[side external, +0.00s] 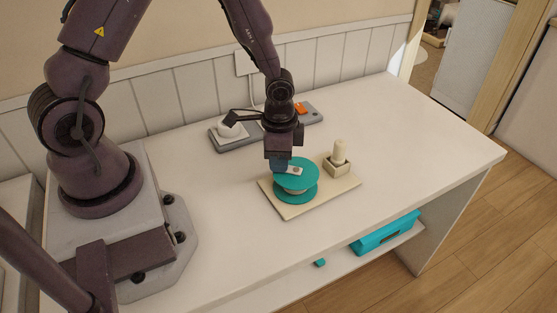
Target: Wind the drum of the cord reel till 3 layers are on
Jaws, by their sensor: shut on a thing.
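The cord reel's teal drum (300,182) stands on a beige board (287,213) on the white table, its two round flanges one above the other. A narrow pale band shows between the flanges; I cannot tell how many layers of cord are on it. A short pale crank arm (295,170) lies across the drum's top. My gripper (281,165) points down at the drum's upper left edge, shut on the crank's handle, which the fingers mostly hide. A pale upright peg (339,150) stands in a square holder (337,167) on the board, right of the drum.
A grey power strip (216,140) with a white plug (232,129) and an orange switch (301,108) lies behind the reel. A teal case (386,233) and a small teal piece (319,262) are on the lower shelf. The table's right side is clear.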

